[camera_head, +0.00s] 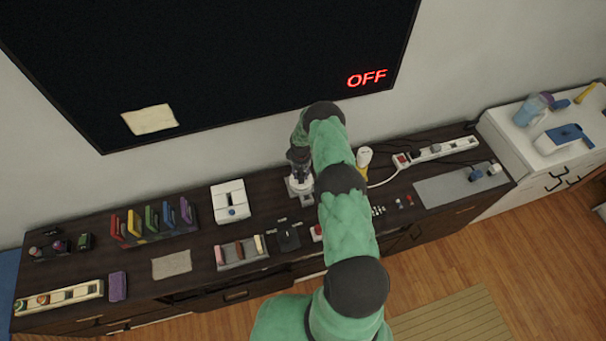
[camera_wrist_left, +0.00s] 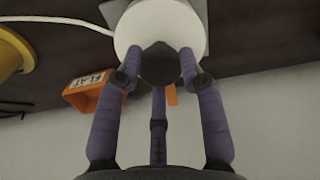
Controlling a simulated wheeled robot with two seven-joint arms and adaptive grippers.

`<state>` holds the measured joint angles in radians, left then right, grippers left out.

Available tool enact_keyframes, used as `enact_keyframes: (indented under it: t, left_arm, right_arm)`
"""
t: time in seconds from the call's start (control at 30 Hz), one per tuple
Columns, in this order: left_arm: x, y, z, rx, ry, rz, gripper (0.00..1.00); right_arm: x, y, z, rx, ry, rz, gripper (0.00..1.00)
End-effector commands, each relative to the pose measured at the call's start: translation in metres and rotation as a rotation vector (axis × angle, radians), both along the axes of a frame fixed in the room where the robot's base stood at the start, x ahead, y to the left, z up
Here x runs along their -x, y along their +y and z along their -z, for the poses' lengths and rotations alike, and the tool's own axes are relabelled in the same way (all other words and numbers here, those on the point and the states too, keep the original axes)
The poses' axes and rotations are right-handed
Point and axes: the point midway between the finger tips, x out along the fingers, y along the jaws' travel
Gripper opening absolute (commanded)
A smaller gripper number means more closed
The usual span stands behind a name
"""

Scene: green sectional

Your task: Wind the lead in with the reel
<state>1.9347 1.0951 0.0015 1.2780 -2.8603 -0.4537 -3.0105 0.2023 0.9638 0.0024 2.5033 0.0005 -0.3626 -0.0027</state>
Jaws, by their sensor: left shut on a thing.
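A white round body (camera_wrist_left: 160,25) with a dark knob (camera_wrist_left: 160,64) fills the top of the left wrist view; I take it to be the reel. In the head view it shows as a white piece (camera_head: 299,186) on a grey base at the cabinet's middle. My left gripper (camera_head: 299,160) is above it, its purple fingers (camera_wrist_left: 160,85) closed around the knob. A white lead (camera_wrist_left: 65,20) runs off left of the white body in the wrist view. In the head view a white lead (camera_head: 385,182) runs to a power strip (camera_head: 435,152). My right gripper is out of view.
A yellow-and-white cylinder (camera_head: 363,157) stands right of the gripper; an orange labelled holder (camera_wrist_left: 90,88) is nearby. A white box (camera_head: 230,202), coloured folders (camera_head: 150,220) and a grey mat (camera_head: 452,186) share the dark cabinet. The screen above reads OFF (camera_head: 366,78).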

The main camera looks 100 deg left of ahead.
Motion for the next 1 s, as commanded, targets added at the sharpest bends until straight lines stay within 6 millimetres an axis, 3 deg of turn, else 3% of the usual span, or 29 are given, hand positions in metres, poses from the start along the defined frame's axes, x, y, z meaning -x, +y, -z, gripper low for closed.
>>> enact_keyframes:
  t: [0.13,0.17,0.23,0.67,0.87,1.0]
  left_arm:
    - [-0.001,0.002,-0.002,-0.002,-0.001,0.001,0.00]
    - [-0.001,0.002,-0.002,-0.002,-0.001,0.001,0.45]
    - [-0.001,0.001,-0.002,-0.001,0.000,0.001,0.63]
    - [0.000,0.001,-0.005,-0.001,0.000,-0.001,0.63]
    - [-0.001,0.002,-0.027,-0.003,0.000,-0.003,0.63]
    - [-0.001,0.002,-0.053,-0.003,-0.001,-0.007,0.63]
  right_arm:
    - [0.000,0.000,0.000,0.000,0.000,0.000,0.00]
    - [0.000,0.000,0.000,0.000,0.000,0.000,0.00]
    - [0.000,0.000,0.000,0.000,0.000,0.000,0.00]
    - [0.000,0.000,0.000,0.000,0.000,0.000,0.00]
    - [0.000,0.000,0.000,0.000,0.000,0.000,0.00]
    - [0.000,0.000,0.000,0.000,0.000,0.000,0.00]
